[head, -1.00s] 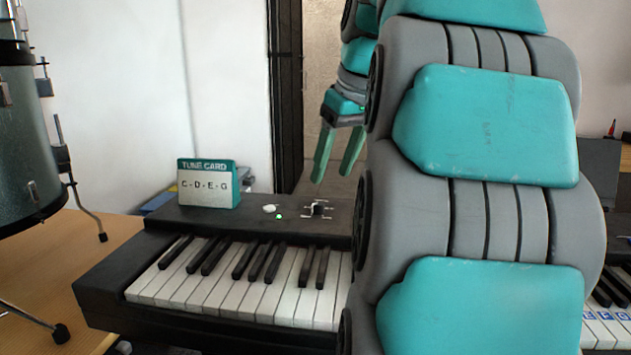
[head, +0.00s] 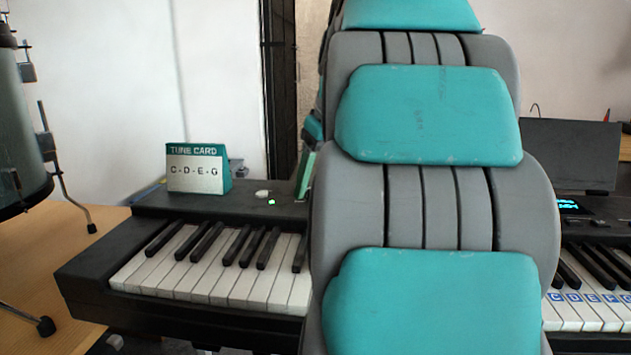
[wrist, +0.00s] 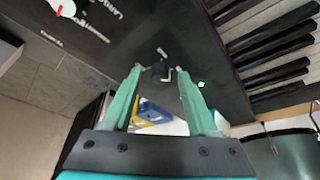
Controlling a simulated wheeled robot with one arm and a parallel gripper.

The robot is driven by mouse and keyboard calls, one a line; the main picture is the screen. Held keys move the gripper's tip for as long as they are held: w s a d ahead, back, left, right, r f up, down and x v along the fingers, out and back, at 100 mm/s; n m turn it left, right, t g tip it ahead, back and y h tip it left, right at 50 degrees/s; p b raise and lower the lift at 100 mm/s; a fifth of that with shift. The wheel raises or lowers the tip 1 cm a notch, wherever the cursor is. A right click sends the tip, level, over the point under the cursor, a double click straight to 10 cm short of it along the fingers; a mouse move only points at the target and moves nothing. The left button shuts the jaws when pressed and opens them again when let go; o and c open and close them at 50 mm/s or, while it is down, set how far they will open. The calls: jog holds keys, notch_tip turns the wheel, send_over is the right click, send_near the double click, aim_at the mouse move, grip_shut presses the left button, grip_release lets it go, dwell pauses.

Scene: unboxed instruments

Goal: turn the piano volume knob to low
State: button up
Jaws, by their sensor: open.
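The black piano (head: 85,255) stands left of my arm, a green light and a white button on its top panel. In the wrist view a small dark knob (wrist: 155,72) with white marks around it sits on the panel (wrist: 200,25), near the green light. My gripper (wrist: 159,66) is open, its green fingertips on either side of this knob in the picture. I cannot tell whether they touch it. In the head view my arm hides the knob and most of the gripper; only a bit of green finger shows.
A tune card (head: 197,170) reading C-D-E-G stands on the piano's back left. A white control with red (wrist: 62,8) and printed labels lies at the wrist view's upper left. A drum (head: 20,130) stands at left, another keyboard (head: 590,285) at right.

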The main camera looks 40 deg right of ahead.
grip_shut()
dwell(0.5)
